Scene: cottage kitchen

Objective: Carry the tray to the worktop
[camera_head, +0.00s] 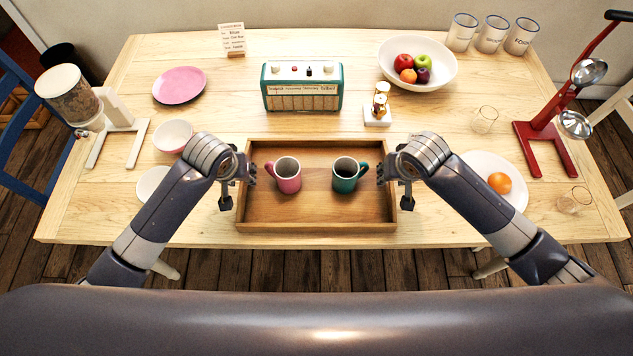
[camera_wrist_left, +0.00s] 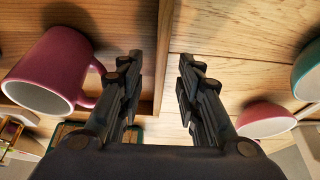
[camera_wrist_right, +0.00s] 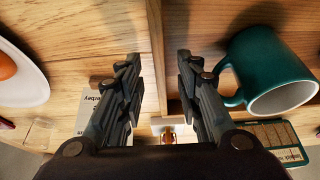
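A brown wooden tray (camera_head: 316,212) lies on the table near its front edge. A pink mug (camera_head: 289,184) stands in its left half and a teal mug (camera_head: 343,182) in its right half; they also show in the left wrist view (camera_wrist_left: 50,70) and right wrist view (camera_wrist_right: 270,65). My left gripper (camera_head: 238,187) is open over the tray's left wall, which shows between its fingers (camera_wrist_left: 157,80). My right gripper (camera_head: 396,186) is open over the right wall, which lies between its fingers (camera_wrist_right: 157,75). Neither gripper visibly touches the wall.
Behind the tray stand a green radio (camera_head: 302,88) and a small white-based ornament (camera_head: 378,108). A plate with an orange (camera_head: 487,165) is to the right. A pink bowl (camera_head: 174,135) and white dish (camera_head: 152,184) are to the left, near my left arm.

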